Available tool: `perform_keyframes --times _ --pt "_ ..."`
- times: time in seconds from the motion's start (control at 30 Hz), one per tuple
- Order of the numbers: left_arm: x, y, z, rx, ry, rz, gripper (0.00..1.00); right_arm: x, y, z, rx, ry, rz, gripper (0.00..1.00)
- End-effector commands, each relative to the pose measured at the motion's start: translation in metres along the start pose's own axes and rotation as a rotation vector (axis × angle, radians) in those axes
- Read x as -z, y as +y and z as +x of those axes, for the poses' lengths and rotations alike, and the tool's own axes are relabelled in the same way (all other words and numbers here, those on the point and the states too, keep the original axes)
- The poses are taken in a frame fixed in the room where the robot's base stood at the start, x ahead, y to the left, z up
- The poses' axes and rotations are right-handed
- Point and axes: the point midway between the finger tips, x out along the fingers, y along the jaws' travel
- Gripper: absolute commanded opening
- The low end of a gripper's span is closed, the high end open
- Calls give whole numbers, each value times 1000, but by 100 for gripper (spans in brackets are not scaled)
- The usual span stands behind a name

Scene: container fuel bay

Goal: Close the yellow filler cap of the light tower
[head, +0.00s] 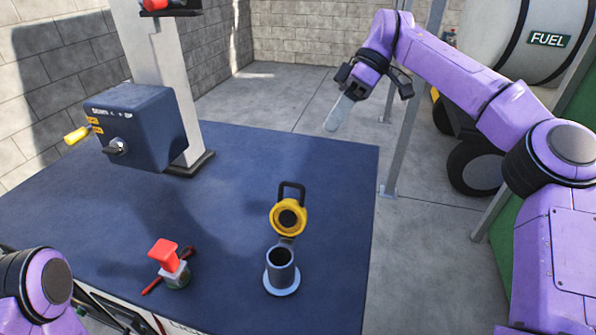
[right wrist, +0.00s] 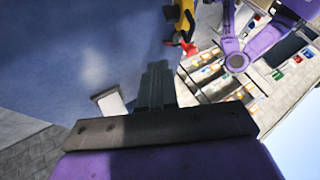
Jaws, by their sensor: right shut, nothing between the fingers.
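The yellow filler cap (head: 277,217) stands open, tilted up on its hinge behind the grey filler neck (head: 281,277) on the blue top of the light tower. Its black loop handle (head: 292,187) points up and its inner side faces me. The neck's mouth is uncovered. My right gripper (head: 333,122) is shut and empty, above and beyond the cap, near the right edge of the blue top, touching nothing. Its closed fingers (right wrist: 156,87) show in the right wrist view, with a yellow part (right wrist: 183,22), apparently the cap, at the top edge. My left gripper is out of view.
A red knob (head: 163,254) with a red lever (head: 153,286) stands left of the neck. A dark blue control box (head: 138,128) and the pale mast (head: 165,80) stand at the back left. A grey post (head: 398,130) and the fuel tank (head: 500,35) are at right.

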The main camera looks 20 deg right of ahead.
Motion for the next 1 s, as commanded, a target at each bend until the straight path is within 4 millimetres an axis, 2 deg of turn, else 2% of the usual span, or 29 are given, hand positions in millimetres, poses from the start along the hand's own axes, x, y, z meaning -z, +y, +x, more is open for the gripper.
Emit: perform_keyframes --times 0.17,0.57,0.6,0.7,0.83,1.0 --pt "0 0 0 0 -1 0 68 -1 0 18 4 -2 -2 0" --pt "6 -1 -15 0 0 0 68 -1 -2 101 3 0 2 0" --pt "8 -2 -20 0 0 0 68 1 -12 100 2 1 0 0" --pt "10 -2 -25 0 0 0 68 2 -26 106 1 1 0 0" --pt "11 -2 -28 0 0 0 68 2 -35 111 0 1 2 0" --pt "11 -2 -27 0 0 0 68 1 -38 113 -1 1 3 0"
